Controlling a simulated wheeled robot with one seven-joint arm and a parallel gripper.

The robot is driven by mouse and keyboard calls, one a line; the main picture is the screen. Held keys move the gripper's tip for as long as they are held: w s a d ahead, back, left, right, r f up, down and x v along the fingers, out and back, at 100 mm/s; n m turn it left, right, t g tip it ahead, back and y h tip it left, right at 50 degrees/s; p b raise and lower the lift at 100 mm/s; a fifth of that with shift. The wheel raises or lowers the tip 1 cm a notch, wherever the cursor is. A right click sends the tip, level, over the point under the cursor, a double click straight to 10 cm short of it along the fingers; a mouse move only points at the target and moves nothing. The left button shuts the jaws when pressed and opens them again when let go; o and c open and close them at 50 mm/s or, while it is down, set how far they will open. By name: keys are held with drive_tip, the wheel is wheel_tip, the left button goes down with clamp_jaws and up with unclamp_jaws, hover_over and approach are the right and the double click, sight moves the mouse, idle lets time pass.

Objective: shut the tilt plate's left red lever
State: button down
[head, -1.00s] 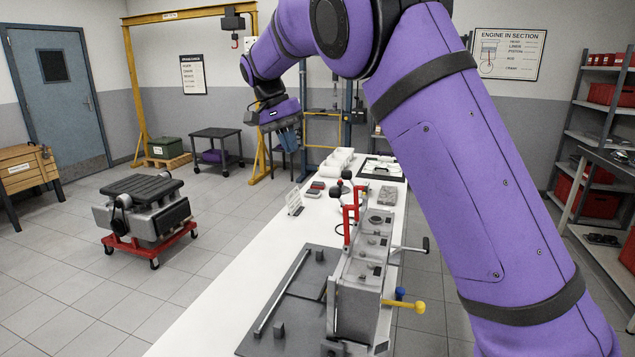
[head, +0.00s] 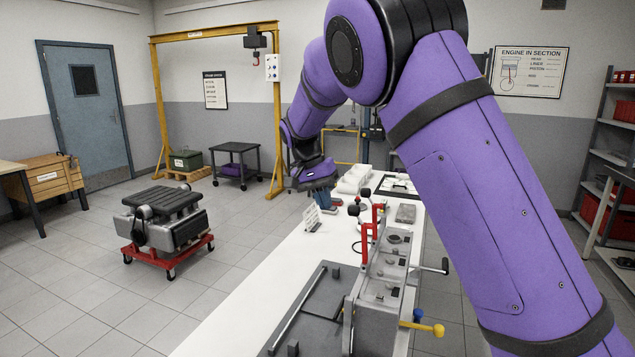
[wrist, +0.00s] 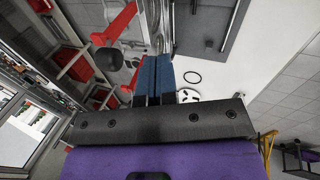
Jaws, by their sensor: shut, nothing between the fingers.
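The tilt plate (head: 392,272) is a grey block standing on the bench. Two red levers with dark ball knobs rise from its far left side: a nearer, left one (head: 364,243) and a farther one (head: 377,214). Both stand about upright in the head view. My gripper (head: 328,206) is shut and empty, above the bench and beyond the levers to the left, apart from them. In the wrist view my blue fingers (wrist: 153,82) are together. A red lever (wrist: 116,25) with a black knob (wrist: 108,58) shows left of them; which lever it is I cannot tell.
A dark flat plate (head: 305,310) lies on the white bench (head: 235,315) at the near left. A red engine cart (head: 168,255) is on the floor.

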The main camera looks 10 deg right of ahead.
drive_tip(key=shift+s+d, duration=0.5)
drive_tip(key=shift+d, duration=0.35)
drive_tip(key=shift+s+d, duration=0.45)
drive_tip(key=shift+d, duration=0.35)
drive_tip(key=shift+d, duration=0.1)
